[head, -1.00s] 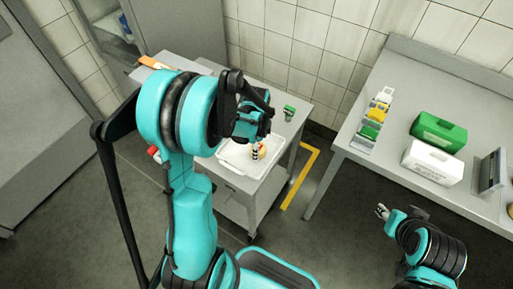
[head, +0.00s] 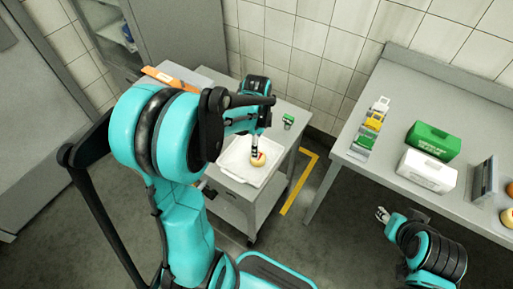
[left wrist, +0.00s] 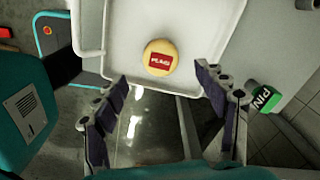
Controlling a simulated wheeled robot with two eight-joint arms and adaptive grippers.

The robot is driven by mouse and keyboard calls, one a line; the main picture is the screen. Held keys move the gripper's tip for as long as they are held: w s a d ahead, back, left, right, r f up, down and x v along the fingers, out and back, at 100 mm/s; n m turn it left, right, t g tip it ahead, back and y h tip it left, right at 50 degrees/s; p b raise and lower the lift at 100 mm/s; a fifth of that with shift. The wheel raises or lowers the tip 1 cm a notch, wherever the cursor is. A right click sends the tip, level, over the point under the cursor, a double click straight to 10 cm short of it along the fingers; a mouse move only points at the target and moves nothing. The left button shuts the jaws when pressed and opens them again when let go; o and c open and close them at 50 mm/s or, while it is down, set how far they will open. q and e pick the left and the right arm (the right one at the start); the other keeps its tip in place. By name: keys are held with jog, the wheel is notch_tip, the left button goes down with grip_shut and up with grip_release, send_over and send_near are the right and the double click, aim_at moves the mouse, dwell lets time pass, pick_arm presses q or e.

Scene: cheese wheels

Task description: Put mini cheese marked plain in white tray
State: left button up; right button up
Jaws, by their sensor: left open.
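A small round pale-yellow cheese (head: 258,160) lies in the white tray (head: 232,170) on the grey cart. In the left wrist view the cheese (left wrist: 153,70) shows a red label with white letters that appear to read PLAIN, inside the tray (left wrist: 120,38). My left gripper (head: 259,150) is just above the cheese in the head view. In the left wrist view its fingers (left wrist: 166,101) are spread wide, with nothing between them, and the cheese lies beyond the tips. My right gripper (head: 381,214) is away from the cart, beside the right table; its fingers are too small to judge.
The right table (head: 400,185) holds a tiered rack (head: 369,128), a green box (head: 433,141), a white box (head: 428,172) and a grey stand (head: 484,178).

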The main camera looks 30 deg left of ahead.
pick_arm(q)
jog(key=s+d+r+n+t, duration=0.7)
jog(key=s+d+r+n, duration=0.1)
jog(key=s+r+n, duration=0.3)
jog(key=shift+d+r+n+p, duration=0.4)
jog(key=shift+r+n, duration=0.2)
jog(key=shift+n, duration=0.7)
jog(key=shift+s, duration=0.1)
